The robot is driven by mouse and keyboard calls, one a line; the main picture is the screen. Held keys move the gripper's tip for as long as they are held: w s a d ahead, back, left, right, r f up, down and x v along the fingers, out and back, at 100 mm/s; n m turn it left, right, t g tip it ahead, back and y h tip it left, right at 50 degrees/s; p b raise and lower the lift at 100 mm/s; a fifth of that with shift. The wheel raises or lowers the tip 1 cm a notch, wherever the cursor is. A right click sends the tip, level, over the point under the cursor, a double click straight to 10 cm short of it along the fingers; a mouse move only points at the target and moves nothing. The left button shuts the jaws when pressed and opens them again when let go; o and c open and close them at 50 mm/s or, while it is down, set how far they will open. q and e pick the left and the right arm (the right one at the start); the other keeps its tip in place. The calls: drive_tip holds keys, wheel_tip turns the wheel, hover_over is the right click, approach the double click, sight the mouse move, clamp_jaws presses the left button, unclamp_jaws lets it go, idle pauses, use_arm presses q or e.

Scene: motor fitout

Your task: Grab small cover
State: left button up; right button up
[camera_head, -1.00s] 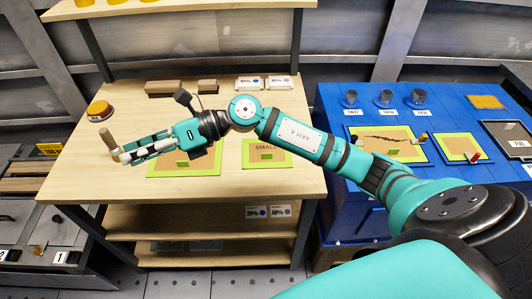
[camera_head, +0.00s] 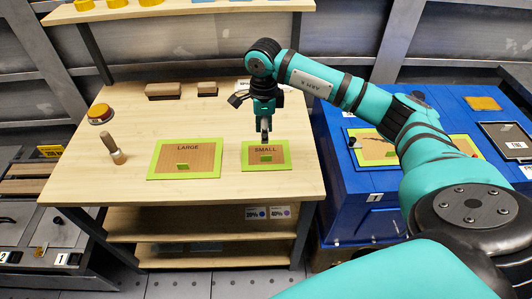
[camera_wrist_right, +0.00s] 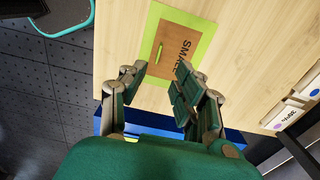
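The small cover (camera_head: 258,160) is a brown panel labelled SMALL with a small green handle, on a lime-green bordered mat on the wooden table. My right gripper (camera_head: 264,132) hangs pointing down just above its far edge, apart from it. In the right wrist view, the small cover (camera_wrist_right: 174,30) lies beyond my right gripper (camera_wrist_right: 157,74), whose two fingers are spread with nothing between them. The lower part of the cover is partly hidden behind the fingers there. My left gripper is not in view.
A similar cover labelled LARGE (camera_head: 200,160) lies to the left on the wooden table (camera_head: 225,188). A wooden-handled tool (camera_head: 113,148) and an orange button (camera_head: 100,112) are at the left. Brown blocks (camera_head: 164,91) lie at the back. A blue workbench (camera_head: 345,205) stands right.

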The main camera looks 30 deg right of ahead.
approach(263, 154)
drive_tip(key=s+f, duration=0.1)
drive_tip(key=s+a, duration=0.1)
drive_tip(key=shift+s+a+f+p, duration=0.15)
drive_tip(key=shift+s+f+p, duration=0.15)
drive_tip(key=shift+f+p, duration=0.1)
wheel_tip(263, 154, down, 5)
drive_tip(key=shift+a+r+p, duration=0.1)
drive_tip(key=shift+a+p, duration=0.05)
drive_tip(key=shift+p, duration=0.7)
drive_tip(key=shift+f, duration=0.3)
clamp_jaws()
